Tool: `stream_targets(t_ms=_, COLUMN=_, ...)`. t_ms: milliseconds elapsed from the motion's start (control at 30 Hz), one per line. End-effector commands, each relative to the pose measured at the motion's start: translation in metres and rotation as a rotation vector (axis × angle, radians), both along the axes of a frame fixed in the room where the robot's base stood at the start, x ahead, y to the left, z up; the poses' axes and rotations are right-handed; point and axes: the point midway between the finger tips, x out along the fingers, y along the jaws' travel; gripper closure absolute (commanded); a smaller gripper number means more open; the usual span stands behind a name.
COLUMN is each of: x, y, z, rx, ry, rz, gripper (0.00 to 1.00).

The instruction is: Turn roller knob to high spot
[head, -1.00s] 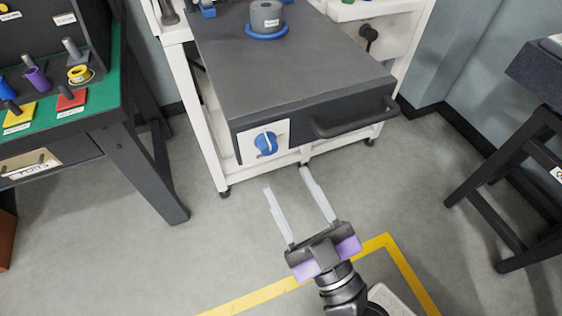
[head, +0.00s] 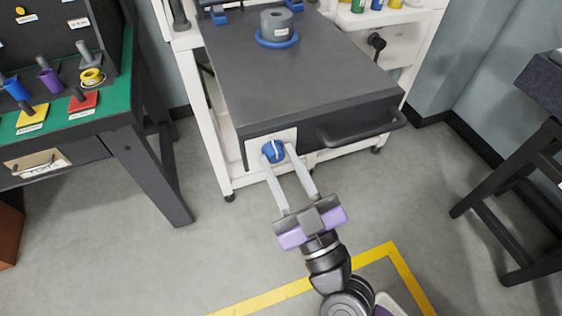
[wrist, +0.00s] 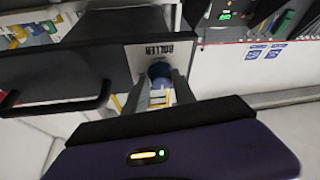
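The roller knob (head: 273,151) is a round blue dial with a white mark, on a pale plate (head: 257,142) at the left of the dark box's front face. In the wrist view the knob (wrist: 160,70) sits below the plate's "ROLLER" label (wrist: 152,49). My gripper (head: 281,158) is in front of the knob, its two pale fingers apart, one toward each side of the dial. In the wrist view the fingers (wrist: 161,82) flank the knob; I cannot tell whether they touch it. The fingers partly cover the dial, and its exact setting is too small to read.
The dark box (head: 290,85) has a bar handle (head: 362,127) right of the knob and a grey cylinder (head: 276,20) on top. A green-topped table (head: 60,130) stands at left, a dark-legged table (head: 510,165) at right.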

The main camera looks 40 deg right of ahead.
Motion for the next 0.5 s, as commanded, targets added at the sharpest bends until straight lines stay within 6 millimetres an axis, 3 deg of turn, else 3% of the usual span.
stream_targets(t_ms=67, x=0.0004, y=0.0022, z=-0.0004, rx=0.0, ry=0.002, rz=0.005, gripper=1.0)
stream_targets(t_ms=500, x=0.0011, y=0.0045, z=0.0006, rx=0.08, ry=-0.022, rz=0.009, gripper=1.0)
